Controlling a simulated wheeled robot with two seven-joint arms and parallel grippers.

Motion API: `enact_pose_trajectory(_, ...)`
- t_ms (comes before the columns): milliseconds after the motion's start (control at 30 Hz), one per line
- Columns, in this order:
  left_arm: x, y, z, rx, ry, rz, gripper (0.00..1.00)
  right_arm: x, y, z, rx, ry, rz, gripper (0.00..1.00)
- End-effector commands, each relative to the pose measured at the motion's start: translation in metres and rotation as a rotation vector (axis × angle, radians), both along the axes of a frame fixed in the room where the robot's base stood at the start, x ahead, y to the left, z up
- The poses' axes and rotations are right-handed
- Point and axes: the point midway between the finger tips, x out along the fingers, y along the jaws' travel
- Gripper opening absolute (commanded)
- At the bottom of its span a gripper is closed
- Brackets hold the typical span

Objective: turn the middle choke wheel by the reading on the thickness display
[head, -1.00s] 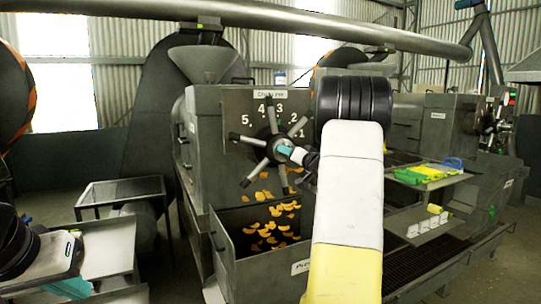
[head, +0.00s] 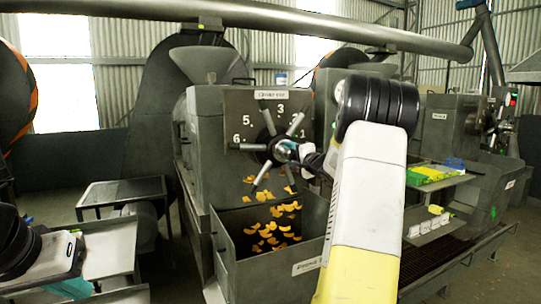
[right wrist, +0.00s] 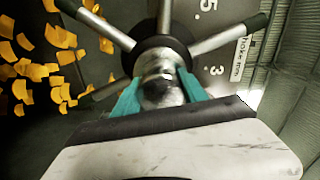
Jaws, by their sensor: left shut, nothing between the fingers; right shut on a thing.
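The choke wheel (head: 268,142) is a dark hub with several grey spokes with dark tips, on the front of the grey press. A dial plate with white numbers (head: 281,109) lies behind it. My right gripper (head: 284,151) is at the wheel's centre; in the right wrist view its teal fingers (right wrist: 160,95) are shut around the silvery hub (right wrist: 160,70). My left gripper (head: 75,288) is at the lower left, shut and empty, away from the wheel. I cannot make out a thickness display reading; my right arm hides part of the press.
Below the wheel an open grey bin (head: 222,240) holds orange-yellow flakes (head: 270,235). A second press (head: 440,125) stands at right, with a shelf of green and yellow items (head: 430,174). A small dark table (head: 120,190) stands left.

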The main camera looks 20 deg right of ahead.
Motion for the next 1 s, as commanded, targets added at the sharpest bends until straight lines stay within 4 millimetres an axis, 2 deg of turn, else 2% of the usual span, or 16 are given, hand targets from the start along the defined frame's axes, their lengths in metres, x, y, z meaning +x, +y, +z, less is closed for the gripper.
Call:
enact_pose_trajectory(300, 0.0, 0.0, 0.0, 0.0, 0.0, 0.0, 0.0, -0.0003, 0.0006, -0.0019, 0.117, 0.012, 0.001, 0.0)
enact_pose_trajectory(833, 0.0, 0.0, 0.0, 0.0, 0.0, 0.0, 0.0, -0.0002, 0.0005, -0.0022, 0.14, 0.014, 0.0, 0.0)
enact_pose_trajectory(867, 0.0, 0.0, 0.0, 0.0, 0.0, 0.0, 0.0, -0.0002, 0.0004, -0.0022, 0.14, 0.014, 0.0, 0.54)
enact_pose_trajectory(933, 0.0, 0.0, 0.0, 0.0, 0.0, 0.0, 0.0, -0.0002, 0.0003, -0.002, 0.139, 0.014, 0.0, 0.68)
enact_pose_trajectory(967, 0.0, 0.0, 0.0, 0.0, 0.0, 0.0, 0.0, -0.0002, 0.0003, -0.0018, 0.139, 0.014, 0.0, 0.72)
enact_pose_trajectory(1000, 0.0, 0.0, 0.0, 0.0, 0.0, 0.0, 0.0, -0.0001, 0.0003, -0.0016, 0.138, 0.013, 0.0, 0.72)
